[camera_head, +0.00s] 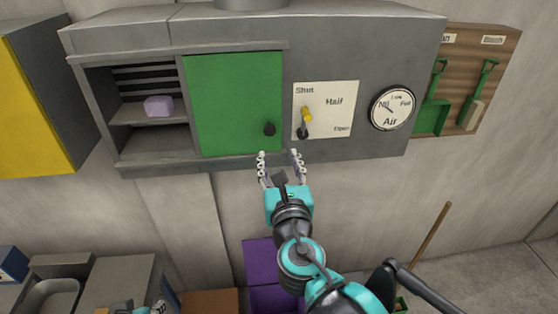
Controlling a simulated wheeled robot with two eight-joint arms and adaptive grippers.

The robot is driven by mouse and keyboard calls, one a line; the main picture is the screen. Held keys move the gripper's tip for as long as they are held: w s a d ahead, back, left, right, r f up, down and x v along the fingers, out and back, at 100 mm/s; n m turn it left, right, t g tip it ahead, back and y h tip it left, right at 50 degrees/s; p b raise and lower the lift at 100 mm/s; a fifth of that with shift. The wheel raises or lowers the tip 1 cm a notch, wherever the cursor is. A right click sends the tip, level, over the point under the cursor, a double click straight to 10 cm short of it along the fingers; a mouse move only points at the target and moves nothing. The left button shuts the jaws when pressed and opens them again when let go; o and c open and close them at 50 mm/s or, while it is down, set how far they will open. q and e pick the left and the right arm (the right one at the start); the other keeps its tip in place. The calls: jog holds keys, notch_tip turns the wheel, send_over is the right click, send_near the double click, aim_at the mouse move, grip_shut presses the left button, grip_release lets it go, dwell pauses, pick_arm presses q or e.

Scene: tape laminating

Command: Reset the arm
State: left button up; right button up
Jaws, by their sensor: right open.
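My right gripper (280,166) is raised in the middle of the view, in teal and black, with its two fingers spread and nothing between them. Whether the fingers touch the cabinet, I cannot tell. A small part of what appears to be my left gripper (135,308) shows at the bottom left edge. Its fingers are mostly cut off.
A yellow-lever plate (340,95) and an Air dial (393,108) are on the cabinet's right. A lilac block (158,105) sits on the open left shelf. Green tools hang on a wooden board (480,60). A sink counter (110,280) and purple bin (262,258) stand below.

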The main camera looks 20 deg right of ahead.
jog(key=shift+w, duration=0.1)
jog(key=s+d+f+m+g+h+b, duration=0.1)
jog(key=s+d+f+m+g+b, duration=0.1)
jog(key=f+m+b, duration=0.6)
jog(key=s+d+f+m+g+b, duration=0.1)
jog(key=d+f+m+g+b, duration=0.2)
jog(key=f, duration=0.9)
jog(key=s+d+f+m+g+h+b, duration=0.1)
jog(key=s+d+f+m+b, duration=0.1)
jog(key=f+m+b, duration=0.65)
jog(key=s+a+f+m+g+y+b, duration=0.1)
jog(key=f+m+b, duration=0.3)
jog(key=f, duration=0.5)
jog(key=s+a+f+m+g+y+b, duration=0.2)
jog(key=s+a+f+m+b, duration=0.1)
jog(key=f, duration=0.6)
jog(key=s+a+f+m+g+y+b, duration=0.1)
jog(key=s+a+f+m+y+b, duration=0.1)
jog(key=f+m+b, duration=0.3)
notch_tip(320, 180, down, 4)
jog(key=shift+s+f+m+g, duration=0.1)
jog(key=shift+s+m+g, duration=0.3)
jog(key=shift+m, duration=0.75)
jog(key=shift+s+a, duration=0.1)
